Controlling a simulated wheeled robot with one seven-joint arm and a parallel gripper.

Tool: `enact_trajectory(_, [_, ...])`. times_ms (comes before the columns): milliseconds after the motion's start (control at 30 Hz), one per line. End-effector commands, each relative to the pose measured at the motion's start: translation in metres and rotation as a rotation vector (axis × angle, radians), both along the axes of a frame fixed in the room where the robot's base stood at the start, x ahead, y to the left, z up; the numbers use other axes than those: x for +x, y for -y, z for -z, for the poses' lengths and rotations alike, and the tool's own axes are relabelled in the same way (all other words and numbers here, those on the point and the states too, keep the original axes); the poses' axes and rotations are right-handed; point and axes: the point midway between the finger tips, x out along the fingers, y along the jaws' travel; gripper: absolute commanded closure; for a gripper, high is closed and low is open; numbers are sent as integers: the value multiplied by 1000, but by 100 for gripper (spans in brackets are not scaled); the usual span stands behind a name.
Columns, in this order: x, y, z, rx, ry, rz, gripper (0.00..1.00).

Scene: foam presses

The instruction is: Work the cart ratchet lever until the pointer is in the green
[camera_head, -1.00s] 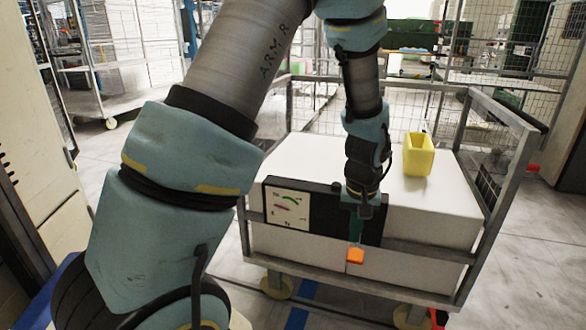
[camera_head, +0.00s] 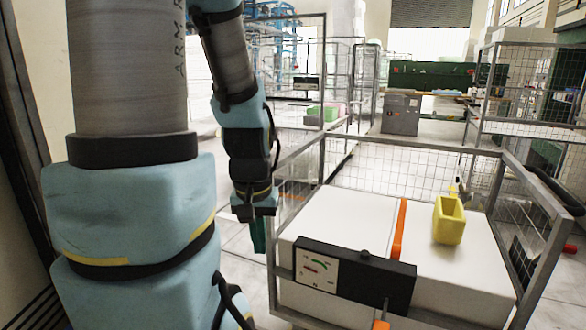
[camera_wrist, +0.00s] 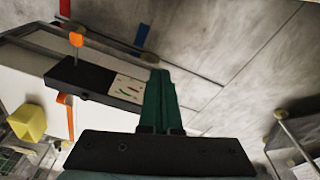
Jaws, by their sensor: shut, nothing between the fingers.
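The ratchet box (camera_head: 385,284) is a black bar on the cart's near side, also in the wrist view (camera_wrist: 85,76). Its white dial (camera_head: 316,268) at the left end has green and red marks; the pointer's position is too small to tell. The lever's orange tip (camera_head: 381,325) shows at the bottom edge, hanging below the box, and in the wrist view (camera_wrist: 76,39). My gripper (camera_head: 258,236) points down, left of the cart and apart from the lever. Its green fingers (camera_wrist: 158,95) are together and empty in the wrist view.
The wire-sided cart (camera_head: 560,235) holds white foam blocks (camera_head: 345,220) with an orange strap (camera_head: 400,228) across them. A yellow bin (camera_head: 449,222) stands on top at the right. Bare floor (camera_head: 232,272) lies left of the cart. Other mesh cages stand behind.

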Motion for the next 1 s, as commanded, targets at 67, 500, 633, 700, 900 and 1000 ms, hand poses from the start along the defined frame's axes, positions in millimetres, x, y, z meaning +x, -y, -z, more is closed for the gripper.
enact_trajectory(67, [0, 0, 0, 0, 0, 0, 100])
enact_trajectory(500, [20, 33, 16, -46, -44, -149, 100])
enact_trajectory(633, [38, 70, 33, -74, -92, -320, 100])
enact_trajectory(700, [46, 92, 44, -83, -115, -418, 100])
enact_trajectory(900, [61, 157, 79, -83, -161, -691, 100])
enact_trajectory(1000, [64, 191, 97, -74, -169, -824, 100])
